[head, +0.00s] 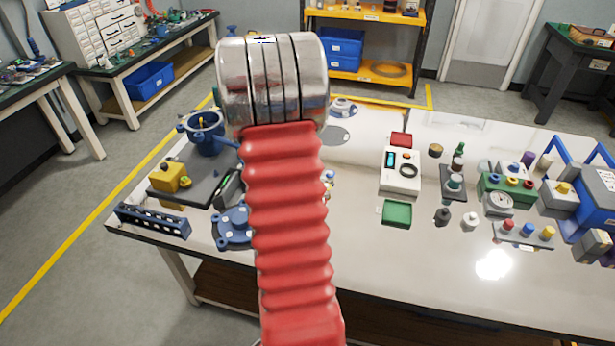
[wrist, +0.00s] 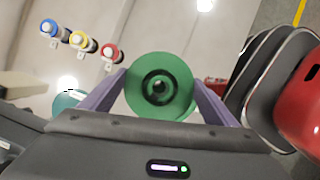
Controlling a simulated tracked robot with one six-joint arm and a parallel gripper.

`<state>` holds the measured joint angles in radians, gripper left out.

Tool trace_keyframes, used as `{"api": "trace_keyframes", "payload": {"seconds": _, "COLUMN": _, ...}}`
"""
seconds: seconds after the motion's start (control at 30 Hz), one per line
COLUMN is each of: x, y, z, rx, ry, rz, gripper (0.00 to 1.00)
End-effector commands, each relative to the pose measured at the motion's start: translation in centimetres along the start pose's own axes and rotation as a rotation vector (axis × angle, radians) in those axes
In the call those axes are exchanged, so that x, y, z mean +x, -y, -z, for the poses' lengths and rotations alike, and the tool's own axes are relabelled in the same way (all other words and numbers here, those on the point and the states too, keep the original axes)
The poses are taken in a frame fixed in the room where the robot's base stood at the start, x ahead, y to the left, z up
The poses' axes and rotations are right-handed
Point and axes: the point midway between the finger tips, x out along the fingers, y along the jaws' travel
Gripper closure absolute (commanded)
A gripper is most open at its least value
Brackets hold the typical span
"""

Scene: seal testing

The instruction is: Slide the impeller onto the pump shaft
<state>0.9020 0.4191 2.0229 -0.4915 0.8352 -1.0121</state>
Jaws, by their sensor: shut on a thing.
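In the wrist view my gripper (wrist: 160,80) has its two purple fingers shut on a green round part (wrist: 177,105), which I take to be the impeller. Its face is towards the camera, with a dark ring and hole in the middle. In the head view a blue open pump housing (head: 206,141) stands at the table's left on a dark base plate (head: 203,186). A small light post, perhaps the pump shaft, shows inside the housing. My gripper and the impeller are not visible in the head view, where my red arm hides the middle of the table.
A white meter (head: 400,171), a green tray (head: 396,213) and several fittings stand to the right.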

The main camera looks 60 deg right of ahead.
Motion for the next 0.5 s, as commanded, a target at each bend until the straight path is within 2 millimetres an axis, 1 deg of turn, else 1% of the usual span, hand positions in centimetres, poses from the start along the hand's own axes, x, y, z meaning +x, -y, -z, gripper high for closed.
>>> {"api": "trace_keyframes", "payload": {"seconds": 0.03, "x": -0.4, "y": 0.6, "z": 1.7, "rx": 0.005, "ry": -0.001, "rz": 0.003, "gripper": 0.53}}
{"api": "trace_keyframes", "payload": {"seconds": 0.3, "x": -2.1, "y": 4.1, "z": 9.8, "rx": 0.085, "ry": -0.002, "rz": 0.034, "gripper": 0.53}}
{"api": "trace_keyframes", "payload": {"seconds": 0.37, "x": -2.5, "y": 4.9, "z": 11.6, "rx": 0.103, "ry": -0.002, "rz": 0.041, "gripper": 0.53}}
{"api": "trace_keyframes", "payload": {"seconds": 0.4, "x": -2.8, "y": 5.5, "z": 12.8, "rx": 0.116, "ry": -0.002, "rz": 0.044, "gripper": 0.54}}
{"api": "trace_keyframes", "payload": {"seconds": 0.47, "x": -3.1, "y": 6.4, "z": 14.6, "rx": 0.135, "ry": 0.0, "rz": 0.051, "gripper": 0.54}}
{"api": "trace_keyframes", "payload": {"seconds": 0.5, "x": -3.4, "y": 7.0, "z": 15.8, "rx": 0.147, "ry": 0.001, "rz": 0.056, "gripper": 0.54}}
